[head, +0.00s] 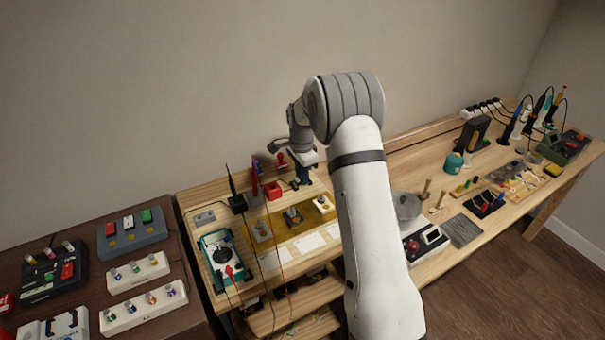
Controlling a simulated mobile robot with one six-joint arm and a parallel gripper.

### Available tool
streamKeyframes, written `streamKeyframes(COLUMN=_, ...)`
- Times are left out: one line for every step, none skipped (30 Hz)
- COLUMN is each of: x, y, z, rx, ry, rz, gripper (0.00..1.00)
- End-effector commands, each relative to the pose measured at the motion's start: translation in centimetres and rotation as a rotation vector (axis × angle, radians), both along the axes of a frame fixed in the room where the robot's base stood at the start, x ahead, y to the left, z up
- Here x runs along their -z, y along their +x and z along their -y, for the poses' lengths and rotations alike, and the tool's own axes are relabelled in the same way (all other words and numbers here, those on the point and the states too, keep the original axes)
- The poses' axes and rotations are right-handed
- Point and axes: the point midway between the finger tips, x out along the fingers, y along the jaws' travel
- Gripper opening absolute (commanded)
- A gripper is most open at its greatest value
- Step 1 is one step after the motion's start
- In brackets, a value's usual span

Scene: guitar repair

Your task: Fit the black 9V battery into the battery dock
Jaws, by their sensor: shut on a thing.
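My gripper (302,180) hangs from my arm over the back of the light wooden bench (345,249), to the right of a small red box (274,190). It points down and is shut. The dark piece at its fingertips fits the black 9V battery, but it is too small to make out clearly. I cannot tell whether it touches anything below. I cannot pick out the battery dock for certain. My forearm hides the middle of the bench.
Upright tools (236,190) stand close left of the gripper. A yellow tray (275,227) with grey pieces lies in front. A green device (221,258) is at the bench's left end. Pedals (130,232) cover the dark table. Soldering tools (543,107) stand far right.

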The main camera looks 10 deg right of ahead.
Motion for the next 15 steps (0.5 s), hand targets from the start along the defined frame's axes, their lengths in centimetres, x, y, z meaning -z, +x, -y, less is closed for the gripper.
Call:
streamKeyframes(x=0.24, y=-0.01, z=0.01, rx=0.0, ry=0.0, rz=0.0, gripper=0.05)
streamKeyframes(x=0.31, y=0.0, z=0.02, rx=0.0, ry=0.0, rz=0.0, gripper=0.05)
streamKeyframes(x=0.41, y=0.0, z=0.02, rx=0.0, ry=0.0, rz=0.0, gripper=0.05)
streamKeyframes(x=0.49, y=0.0, z=0.02, rx=0.0, ry=0.0, rz=0.0, gripper=0.05)
streamKeyframes(x=0.56, y=0.0, z=0.03, rx=0.0, ry=0.0, rz=0.0, gripper=0.05)
streamKeyframes(x=0.65, y=0.0, z=0.03, rx=0.001, ry=0.0, rz=0.0, gripper=0.05)
streamKeyframes(x=0.69, y=0.0, z=0.04, rx=0.001, ry=0.0, rz=0.0, gripper=0.05)
streamKeyframes(x=0.72, y=0.0, z=0.04, rx=0.001, ry=0.0, rz=0.0, gripper=0.05)
streamKeyframes(x=0.74, y=0.0, z=0.04, rx=0.001, ry=0.0, rz=0.0, gripper=0.05)
streamKeyframes(x=0.74, y=0.01, z=0.05, rx=0.001, ry=0.0, rz=0.0, gripper=0.05)
streamKeyframes(x=0.73, y=0.01, z=0.05, rx=0.001, ry=0.0, rz=0.0, gripper=0.05)
streamKeyframes(x=0.72, y=0.0, z=0.05, rx=0.001, ry=0.0, rz=0.0, gripper=0.05)
streamKeyframes(x=0.71, y=0.01, z=0.06, rx=0.001, ry=0.0, rz=0.0, gripper=0.05)
streamKeyframes(x=0.71, y=0.0, z=0.06, rx=0.001, ry=0.0, rz=0.0, gripper=0.05)
streamKeyframes(x=0.71, y=0.0, z=0.06, rx=0.001, ry=0.0, rz=0.0, gripper=0.05)
